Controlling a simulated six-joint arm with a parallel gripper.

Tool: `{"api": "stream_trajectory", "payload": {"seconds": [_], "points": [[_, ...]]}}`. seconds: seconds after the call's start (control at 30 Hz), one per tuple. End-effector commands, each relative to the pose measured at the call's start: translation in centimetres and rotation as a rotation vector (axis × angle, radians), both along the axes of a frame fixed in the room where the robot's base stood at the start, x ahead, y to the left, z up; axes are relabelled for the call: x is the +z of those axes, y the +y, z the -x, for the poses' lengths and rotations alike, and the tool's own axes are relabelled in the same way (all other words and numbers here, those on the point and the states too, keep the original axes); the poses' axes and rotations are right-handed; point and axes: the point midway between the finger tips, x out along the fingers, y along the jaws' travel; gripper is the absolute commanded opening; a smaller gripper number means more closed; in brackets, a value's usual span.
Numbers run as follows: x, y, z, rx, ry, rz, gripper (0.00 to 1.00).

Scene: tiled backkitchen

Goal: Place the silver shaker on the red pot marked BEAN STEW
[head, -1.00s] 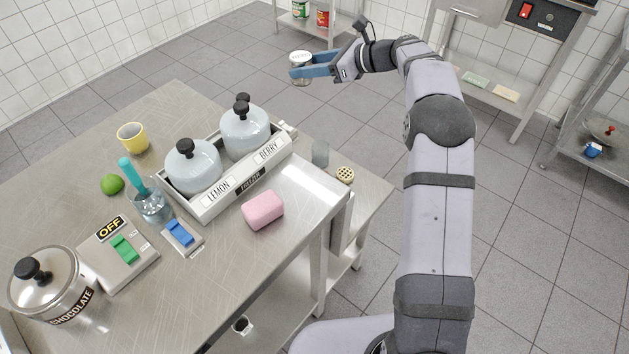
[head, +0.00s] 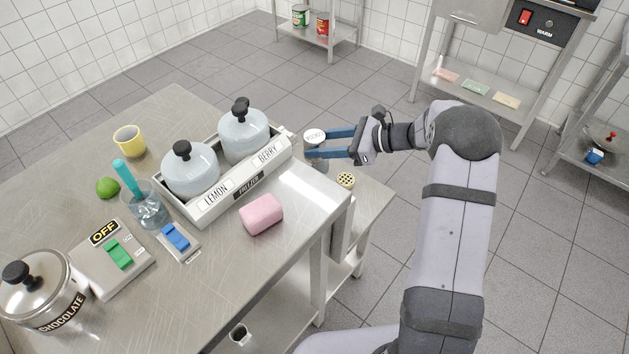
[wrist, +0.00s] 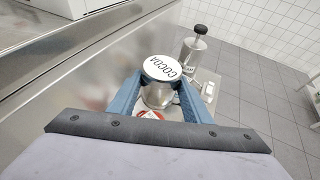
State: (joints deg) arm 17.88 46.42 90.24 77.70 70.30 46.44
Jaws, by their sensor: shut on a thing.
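My gripper (head: 328,143) is shut on a silver shaker (wrist: 158,96). Its pale round top (head: 314,136) reads COCOA in the wrist view. In the head view, my gripper holds it upright just right of the tray's far end. I cannot make out a red pot marked BEAN STEW in either view. A red-and-white round thing (wrist: 151,115) shows partly below the shaker in the wrist view; the jaws and shaker hide the rest.
A white tray (head: 240,187) with LEMON and BERRY lidded pots stands on the steel table. A pink block (head: 261,214) lies beside it. A black-knobbed metal container (wrist: 197,49) stands beyond the jaws.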

Motion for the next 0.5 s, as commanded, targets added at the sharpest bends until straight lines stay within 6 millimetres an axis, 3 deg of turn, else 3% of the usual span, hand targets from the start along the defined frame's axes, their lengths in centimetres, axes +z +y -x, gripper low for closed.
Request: {"api": "stream_trajectory", "payload": {"seconds": [0.23, 0.5], "points": [[-0.5, 0.0, 0.0, 0.011, 0.002, -0.002, 0.18], [-4.5, 0.0, 0.0, 0.01, 0.004, -0.002, 0.18]]}}
